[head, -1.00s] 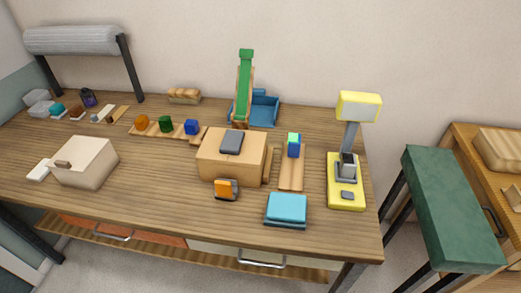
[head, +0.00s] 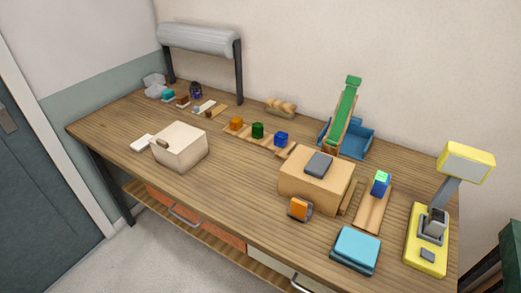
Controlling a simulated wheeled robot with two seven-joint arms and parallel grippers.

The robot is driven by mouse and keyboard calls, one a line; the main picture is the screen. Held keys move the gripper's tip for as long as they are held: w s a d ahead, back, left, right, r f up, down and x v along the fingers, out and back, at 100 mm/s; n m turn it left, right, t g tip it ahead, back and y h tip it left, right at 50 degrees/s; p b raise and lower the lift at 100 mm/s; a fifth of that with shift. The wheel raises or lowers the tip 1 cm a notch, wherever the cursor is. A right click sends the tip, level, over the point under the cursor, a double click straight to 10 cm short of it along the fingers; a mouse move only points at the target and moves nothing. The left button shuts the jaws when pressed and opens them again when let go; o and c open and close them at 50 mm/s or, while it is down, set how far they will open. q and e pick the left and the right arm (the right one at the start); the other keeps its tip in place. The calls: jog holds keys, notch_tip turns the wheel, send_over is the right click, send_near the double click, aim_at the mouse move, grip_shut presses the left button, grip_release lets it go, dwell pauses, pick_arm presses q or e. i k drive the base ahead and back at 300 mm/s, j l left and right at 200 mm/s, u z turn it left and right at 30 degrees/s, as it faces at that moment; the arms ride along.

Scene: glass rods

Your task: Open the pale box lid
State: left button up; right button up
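The pale box (head: 180,151) stands on the left part of the wooden table. Its pale lid (head: 179,140) looks closed on top, with a small brown handle (head: 162,144) at its left edge. A flat white piece (head: 142,143) lies on the table just left of the box. Neither of my grippers shows in the head view.
On the wooden table (head: 110,133), a tan box (head: 316,184) with a grey block on top, a blue-topped block (head: 356,248) and a yellow device (head: 428,240) stand to the right. Coloured blocks sit on a strip behind. The surface in front of the pale box is clear.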

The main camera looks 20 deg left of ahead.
aim_at(176, 138)
jog(key=j+u, duration=0.1)
jog(key=j, duration=0.35)
jog(key=i+j, duration=0.15)
jog(key=j, duration=0.3)
jog(key=j+u, duration=0.15)
jog(key=j, duration=0.35)
jog(key=i+j, duration=0.15)
jog(key=j, duration=0.3)
jog(key=u, duration=0.05)
